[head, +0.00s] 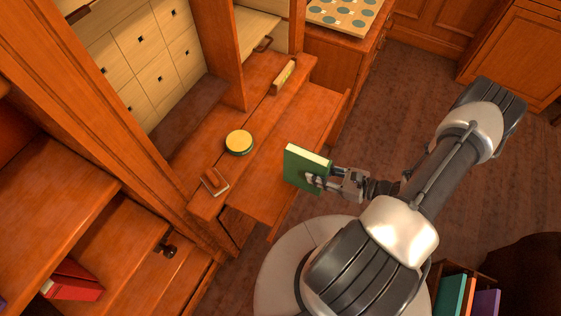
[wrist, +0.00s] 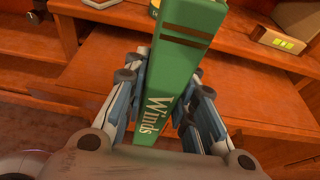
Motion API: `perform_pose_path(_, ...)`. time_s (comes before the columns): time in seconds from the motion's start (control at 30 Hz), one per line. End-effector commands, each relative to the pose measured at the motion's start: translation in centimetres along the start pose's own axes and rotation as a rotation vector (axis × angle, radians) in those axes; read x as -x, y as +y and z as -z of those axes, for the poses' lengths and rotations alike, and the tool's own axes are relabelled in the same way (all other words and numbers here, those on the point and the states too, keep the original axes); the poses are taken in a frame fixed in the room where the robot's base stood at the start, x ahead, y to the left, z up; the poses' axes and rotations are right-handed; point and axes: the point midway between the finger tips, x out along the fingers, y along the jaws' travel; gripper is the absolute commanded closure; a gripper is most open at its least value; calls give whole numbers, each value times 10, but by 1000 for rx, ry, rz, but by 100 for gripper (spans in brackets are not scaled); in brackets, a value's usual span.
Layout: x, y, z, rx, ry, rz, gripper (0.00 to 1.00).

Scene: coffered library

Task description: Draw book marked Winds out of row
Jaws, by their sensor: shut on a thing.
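The green book marked Winds (head: 304,169) is held upright in my gripper (head: 318,180), above the wooden pull-out leaf of the desk. In the wrist view the book (wrist: 185,60) stands between the two fingers of my gripper (wrist: 172,100), with its spine and the white lettering "Winds" toward the camera. The fingers are shut on its sides. No other book touches it. Whether its lower edge touches the wood below cannot be told.
On the desk ledge lie a round yellow-topped tin (head: 239,142), a small brown book (head: 215,181) and a long pale-ended object (head: 284,76). A red book (head: 73,283) lies in a lower shelf at left. A bin of coloured books (head: 464,294) stands at lower right.

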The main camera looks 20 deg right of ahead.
Motion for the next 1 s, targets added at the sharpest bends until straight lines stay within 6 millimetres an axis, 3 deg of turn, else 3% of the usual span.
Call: perform_pose_path(1.0, 89, 0, 27, 1, -2, 1, 100)
